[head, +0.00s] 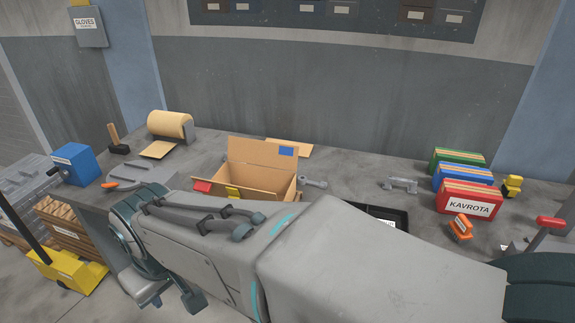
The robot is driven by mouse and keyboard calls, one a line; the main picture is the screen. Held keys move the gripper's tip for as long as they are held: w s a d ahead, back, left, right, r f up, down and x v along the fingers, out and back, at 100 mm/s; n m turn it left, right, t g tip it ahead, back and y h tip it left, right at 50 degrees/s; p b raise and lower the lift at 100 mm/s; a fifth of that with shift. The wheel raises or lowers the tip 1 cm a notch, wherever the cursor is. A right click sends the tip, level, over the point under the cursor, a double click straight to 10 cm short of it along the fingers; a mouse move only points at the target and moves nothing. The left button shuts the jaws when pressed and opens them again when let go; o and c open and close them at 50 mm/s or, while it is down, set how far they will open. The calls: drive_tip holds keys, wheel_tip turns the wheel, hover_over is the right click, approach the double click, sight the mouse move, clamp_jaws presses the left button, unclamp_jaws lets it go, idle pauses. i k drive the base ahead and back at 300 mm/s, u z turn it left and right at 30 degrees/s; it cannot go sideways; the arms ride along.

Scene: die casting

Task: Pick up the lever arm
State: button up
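Two small grey metal parts lie on the grey workbench (345,188). One (313,182), just right of the open cardboard box, is short and bar-like with a rounded end. The other (401,186), farther right, is longer with uneven ends. I cannot tell which of them is the lever arm. My arm crosses the front of the view from the lower right to the left. My gripper (168,298) seems to hang low at the left, beyond the bench front and well away from both parts. Its fingers are partly hidden, and I see nothing clearly held.
The open cardboard box (262,158) stands mid-bench. A black tray (390,212) is partly hidden behind my arm. Coloured KAVROTA boxes (468,202) stand right. A paper roll (170,125) and blue box (74,163) are left. A yellow pallet truck (68,270) stands on the floor.

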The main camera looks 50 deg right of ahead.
sight(302, 180)
drive_tip(key=z, duration=0.95)
drive_tip(key=i, duration=0.8)
drive_tip(key=z, duration=0.8)
